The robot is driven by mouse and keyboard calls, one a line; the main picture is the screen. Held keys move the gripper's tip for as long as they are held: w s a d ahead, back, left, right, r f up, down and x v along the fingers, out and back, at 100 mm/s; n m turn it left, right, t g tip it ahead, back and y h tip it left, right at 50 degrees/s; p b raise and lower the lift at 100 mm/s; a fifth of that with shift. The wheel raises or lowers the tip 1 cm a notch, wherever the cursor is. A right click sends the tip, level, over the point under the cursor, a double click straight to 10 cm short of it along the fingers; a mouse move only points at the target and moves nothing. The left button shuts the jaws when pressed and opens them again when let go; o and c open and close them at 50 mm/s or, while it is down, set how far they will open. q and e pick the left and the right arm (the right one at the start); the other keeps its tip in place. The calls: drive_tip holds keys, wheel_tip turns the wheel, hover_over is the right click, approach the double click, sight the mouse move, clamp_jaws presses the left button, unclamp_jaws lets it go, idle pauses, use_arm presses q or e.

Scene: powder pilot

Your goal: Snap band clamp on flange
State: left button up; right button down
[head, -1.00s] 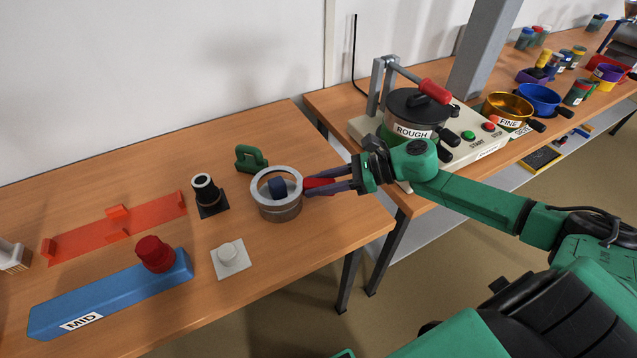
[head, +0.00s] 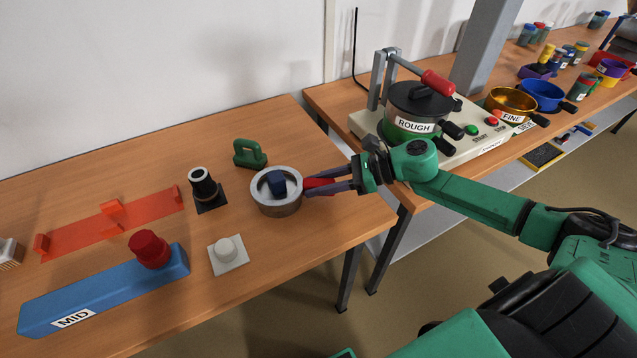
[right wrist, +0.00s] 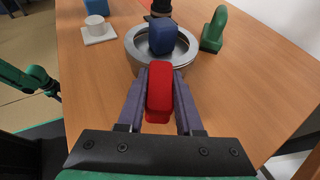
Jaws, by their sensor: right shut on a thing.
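A grey metal ring (head: 277,207) sits on the near table toward its right end. A dark blue block (head: 276,182) shows inside it. Both also show in the right wrist view, the ring (right wrist: 136,55) at top centre and the blue block (right wrist: 162,38) within its outline. My right gripper (head: 310,185) reaches in from the right and is shut on a red tab (right wrist: 160,92) at the ring's side. The tab's join with the ring is hard to see. I cannot tell clamp from flange within the ring. My left gripper is out of view.
Around the ring stand a green handle-shaped piece (head: 249,154), a black post with a white top (head: 203,186) and a white knobbed plate (head: 227,254). Left are an orange rack (head: 80,233) and a blue MID bar (head: 105,293). The ROUGH pot (head: 412,125) stands on the other table.

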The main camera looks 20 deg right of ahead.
drive_tip(key=shift+f+b, duration=0.7)
drive_tip(key=c, duration=0.5)
unclamp_jaws()
drive_tip(key=shift+r+p, duration=2.15)
drive_tip(key=shift+r, duration=0.9)
